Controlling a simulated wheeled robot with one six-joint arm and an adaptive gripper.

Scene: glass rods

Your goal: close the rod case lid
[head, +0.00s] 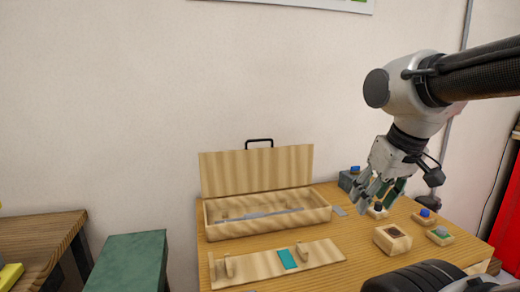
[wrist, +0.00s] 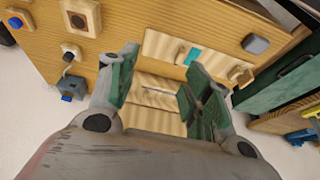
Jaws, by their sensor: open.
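The rod case (head: 270,226) is a shallow pale wooden box at the back left of the table. Its lid (head: 256,171) stands open, roughly upright along the back edge, with a black handle (head: 259,142) on top. A thin greyish rod (head: 262,214) lies inside the case. My gripper (head: 372,194) is open and empty, pointing down to the right of the case and apart from it. In the wrist view its green-padded fingers (wrist: 163,85) are spread, with part of the case (wrist: 155,100) showing between them; my wrist hides the rest.
A wooden rest board (head: 262,268) with two upright supports and a teal patch lies before the case. Small blocks with knobs, including a blue-topped one (head: 424,216) and a dark-topped one (head: 392,238), stand at right. A green box (head: 128,262) stands left of the table.

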